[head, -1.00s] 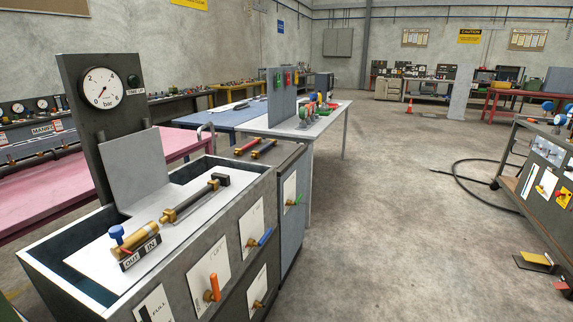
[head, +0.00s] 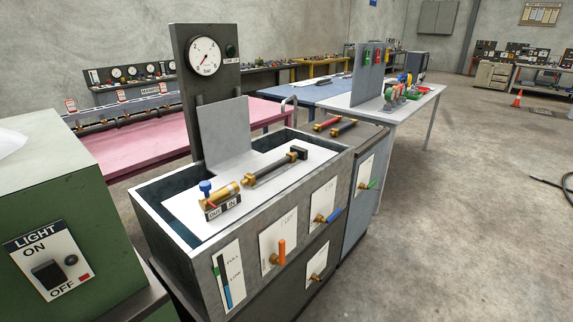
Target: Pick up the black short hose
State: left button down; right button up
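A short black hose (head: 272,169) with brass fittings lies on the white top of the grey test bench (head: 285,215). Its near brass end is close to a brass valve body (head: 219,194) with a blue knob and an OUT/IN label. Its far end meets a dark block (head: 299,153). Two more short hoses with brass ends lie on the cabinet top behind: one red (head: 327,124), one dark (head: 343,129). I cannot tell for sure which dark hose is meant. Neither of my grippers is in view.
A green box (head: 45,190) with a light switch stands at the left. A pressure gauge panel (head: 187,90) rises behind the bench. A white table (head: 405,105) with coloured fittings is behind right. The floor (head: 460,220) at right is open.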

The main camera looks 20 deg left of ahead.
aim_at(249, 179)
jog(key=i+l+u, duration=0.2)
jog(key=i+u, duration=0.15)
jog(key=i, duration=0.15)
jog(key=i+l+u, duration=0.65)
jog(key=i+l, duration=0.15)
